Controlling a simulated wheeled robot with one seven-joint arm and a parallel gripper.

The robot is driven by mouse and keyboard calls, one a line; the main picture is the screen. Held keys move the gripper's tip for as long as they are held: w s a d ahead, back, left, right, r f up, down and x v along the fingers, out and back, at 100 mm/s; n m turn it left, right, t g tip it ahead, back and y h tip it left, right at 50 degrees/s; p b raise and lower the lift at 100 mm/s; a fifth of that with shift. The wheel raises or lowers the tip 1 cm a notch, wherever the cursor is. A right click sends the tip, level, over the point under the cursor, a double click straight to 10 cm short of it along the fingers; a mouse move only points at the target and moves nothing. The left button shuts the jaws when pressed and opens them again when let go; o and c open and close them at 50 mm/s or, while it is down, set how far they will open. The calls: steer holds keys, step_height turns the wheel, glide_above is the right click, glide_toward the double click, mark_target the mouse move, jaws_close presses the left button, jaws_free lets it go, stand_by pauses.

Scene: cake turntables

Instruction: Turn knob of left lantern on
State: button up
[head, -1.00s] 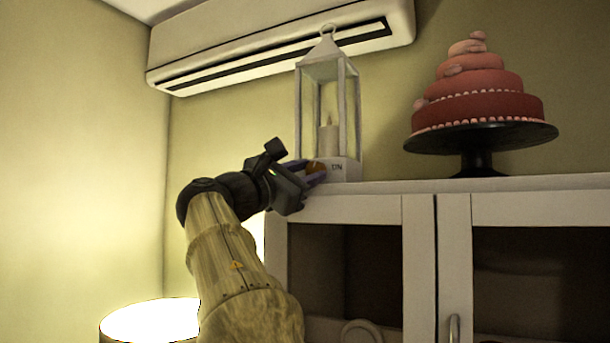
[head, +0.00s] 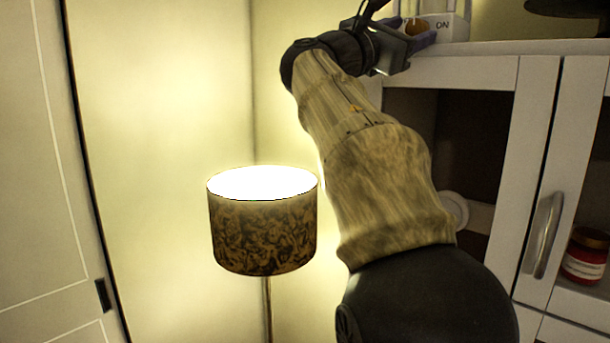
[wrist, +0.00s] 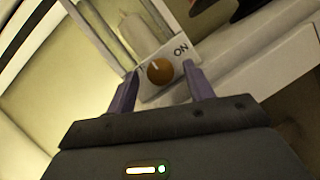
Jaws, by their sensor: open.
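The white lantern (head: 452,27) stands on top of the white cabinet at the upper right of the head view, mostly cut off by the top edge. Its base carries an orange-brown round knob (wrist: 160,71) and the word ON to the right of it. In the wrist view the knob's pale mark points roughly upward. My gripper (wrist: 160,92) is open, with its two purple fingers on either side of the knob. I cannot tell whether the fingers touch it. In the head view the knob (head: 417,28) shows partly, just beyond my fingers. A candle (wrist: 137,33) stands inside the lantern.
The cabinet (head: 455,72) lies below and right of my arm, with a metal handle (head: 543,235) and a red jar (head: 585,257) inside. A lit floor lamp (head: 262,235) stands left of my arm. A dark cake stand (head: 570,8) is at the top right.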

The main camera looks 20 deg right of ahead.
steer(key=shift+s+r+n+t+p, duration=0.15)
steer(key=shift+n+t+p, duration=0.35)
steer(key=shift+n, duration=0.6)
steer(key=shift+n+t, duration=0.5)
steer(key=shift+n, duration=0.5)
steer(key=f+b+v, duration=0.1)
steer(key=b+v, duration=0.9)
steer(key=v, duration=0.8)
steer(key=w+f+n+t+y+b, duration=0.1)
steer(key=w+f, duration=0.4)
steer(key=f, duration=0.5)
steer(key=w+f+n+t+y+b, duration=0.1)
steer(key=w+f+t+y+b, duration=0.1)
steer(key=w+f+y, duration=0.3)
steer(key=shift+w+f+t+y+b, duration=0.35)
steer(key=shift+w+f+t, duration=0.25)
steer(key=shift+f, duration=1.8)
steer(key=shift+d, duration=0.1)
